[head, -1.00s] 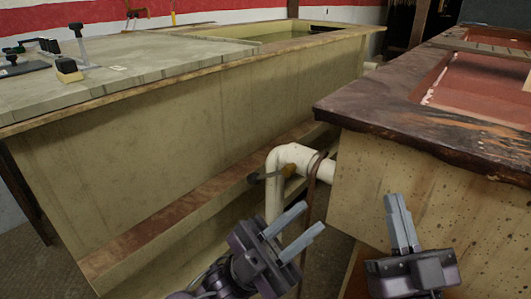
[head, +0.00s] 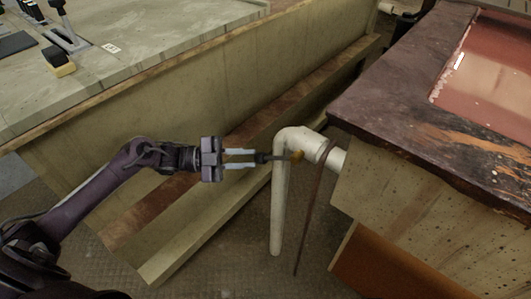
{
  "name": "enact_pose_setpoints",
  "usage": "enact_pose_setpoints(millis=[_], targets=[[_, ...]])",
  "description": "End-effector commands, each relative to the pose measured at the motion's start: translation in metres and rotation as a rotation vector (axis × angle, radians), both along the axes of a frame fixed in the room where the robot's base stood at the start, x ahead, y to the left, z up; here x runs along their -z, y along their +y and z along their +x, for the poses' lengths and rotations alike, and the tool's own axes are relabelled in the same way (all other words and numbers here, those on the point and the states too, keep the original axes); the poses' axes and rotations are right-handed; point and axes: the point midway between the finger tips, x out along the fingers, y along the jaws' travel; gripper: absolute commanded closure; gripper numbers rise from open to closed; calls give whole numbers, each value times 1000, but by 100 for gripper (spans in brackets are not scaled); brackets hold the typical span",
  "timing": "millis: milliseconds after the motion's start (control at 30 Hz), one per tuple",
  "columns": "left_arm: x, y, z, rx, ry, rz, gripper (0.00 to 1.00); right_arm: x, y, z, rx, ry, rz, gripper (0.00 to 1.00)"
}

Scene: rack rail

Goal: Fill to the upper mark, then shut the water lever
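The water lever (head: 275,157) is a dark handle on a brass valve body (head: 297,156) at the bend of a white pipe (head: 280,205). It points left, roughly level in the picture. My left gripper (head: 255,159) is at its free end, with one finger above and one below the handle tip. Whether the fingers press on it cannot be told. The red-lined basin (head: 462,35) at the right holds a pale, shiny surface (head: 490,68), perhaps water. A short white mark (head: 459,61) shows on its inner wall. No second mark can be made out. My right gripper is out of view.
The basin's dark wooden rim (head: 400,105) overhangs right of the pipe. A thin brown hose or rod (head: 312,210) hangs beside the pipe. A long beige tank (head: 215,110) with a brown ledge (head: 265,120) runs behind my arm. Clamps (head: 62,35) stand on the left tabletop.

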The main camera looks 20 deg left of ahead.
Motion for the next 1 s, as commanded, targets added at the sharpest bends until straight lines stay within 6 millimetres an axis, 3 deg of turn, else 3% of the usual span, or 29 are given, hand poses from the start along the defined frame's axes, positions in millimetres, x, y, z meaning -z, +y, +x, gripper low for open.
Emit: enact_pose_setpoints(millis=[133, 333, 667, 833, 1000], targets=[[-1, -25, 9, 1, -2, -4, 81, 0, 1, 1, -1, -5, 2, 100], [0, -45, 17, 1, -1, -2, 81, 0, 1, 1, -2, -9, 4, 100], [0, -50, 18, 1, -1, -2, 81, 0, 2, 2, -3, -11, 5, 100], [0, -49, 18, 1, -1, -2, 100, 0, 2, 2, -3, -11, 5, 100], [0, -49, 18, 1, -1, -2, 100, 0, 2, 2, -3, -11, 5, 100]])
